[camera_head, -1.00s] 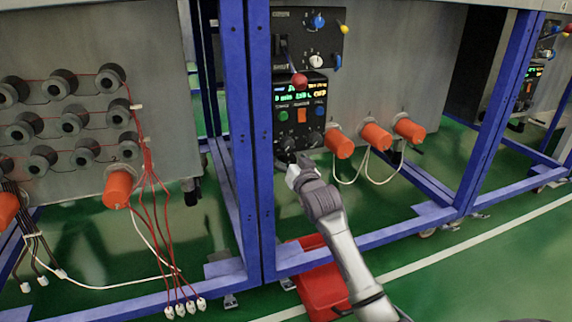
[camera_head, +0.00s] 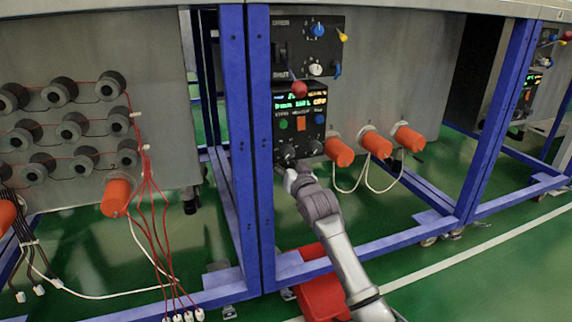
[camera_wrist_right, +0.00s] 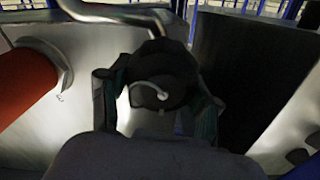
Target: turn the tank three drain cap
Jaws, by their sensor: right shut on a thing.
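A black round cap (camera_wrist_right: 158,85) with a small pale hook-like mark on its face sits between the two fingers of my right gripper (camera_wrist_right: 158,100) in the right wrist view. The fingers are closed against its sides. In the head view my right gripper (camera_head: 289,172) is just below the black control box (camera_head: 301,115), by its lower left corner. The cap is hidden there behind the gripper and cannot be told apart from the dark box. My left gripper is not in view.
Several orange caps (camera_head: 338,151) with white cords stick out right of the box; one orange cylinder also shows in the wrist view (camera_wrist_right: 25,85). Blue frame posts (camera_head: 259,150) stand close on the left. A red box (camera_head: 322,293) lies on the green floor below my arm.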

